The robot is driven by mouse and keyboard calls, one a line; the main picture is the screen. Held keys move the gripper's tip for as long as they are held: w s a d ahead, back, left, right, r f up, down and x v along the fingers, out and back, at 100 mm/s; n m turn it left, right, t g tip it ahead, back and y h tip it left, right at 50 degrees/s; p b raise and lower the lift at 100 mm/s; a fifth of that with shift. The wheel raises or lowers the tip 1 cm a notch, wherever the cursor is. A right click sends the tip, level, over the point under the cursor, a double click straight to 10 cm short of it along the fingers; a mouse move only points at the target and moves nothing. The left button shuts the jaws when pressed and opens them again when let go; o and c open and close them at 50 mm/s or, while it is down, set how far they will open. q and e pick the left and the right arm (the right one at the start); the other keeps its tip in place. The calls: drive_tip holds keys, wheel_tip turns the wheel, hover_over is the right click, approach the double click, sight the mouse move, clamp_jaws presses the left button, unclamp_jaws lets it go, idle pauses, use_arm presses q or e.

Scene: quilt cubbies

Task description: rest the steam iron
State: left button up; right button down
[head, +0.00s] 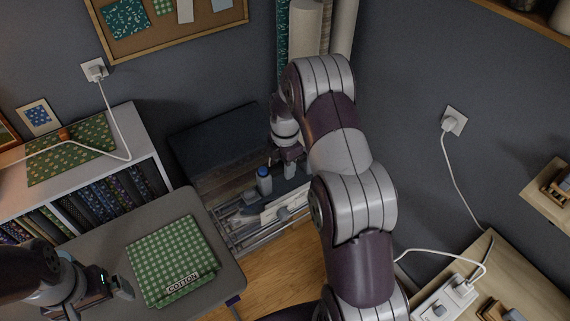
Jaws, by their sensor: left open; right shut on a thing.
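I cannot clearly make out the steam iron in this view. My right arm reaches in from the bottom and crosses the middle, and its gripper (286,166) points down over the low shelf unit by the back wall. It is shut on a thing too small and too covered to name. A blue-capped bottle (264,182) stands just left of it. My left gripper (97,298) is open at the bottom left, low over the grey table, left of a folded green checked cloth (172,255) with a "COTTON" label.
The grey table (190,203) holds the cloth. A white bookcase (125,125) with dark spines stands behind it. A dark panel (220,135) leans over the low unit (290,222). White cords hang from both wall sockets. A power strip (445,303) lies on the right wooden surface.

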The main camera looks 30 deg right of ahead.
drive_tip(key=shift+f, duration=0.3)
drive_tip(key=c, duration=0.7)
unclamp_jaws()
drive_tip(key=shift+o, duration=0.2)
drive_tip(key=shift+r+b, duration=0.3)
drive_tip(key=shift+b, duration=0.15)
wheel_tip(320, 180, up, 6)
drive_tip(key=shift+r+b, duration=0.2)
drive_tip(key=shift+b, duration=0.85)
wheel_tip(320, 180, up, 6)
drive_tip(key=p, duration=0.3)
drive_tip(key=shift+f+p, duration=0.1)
drive_tip(key=shift+p, duration=0.2)
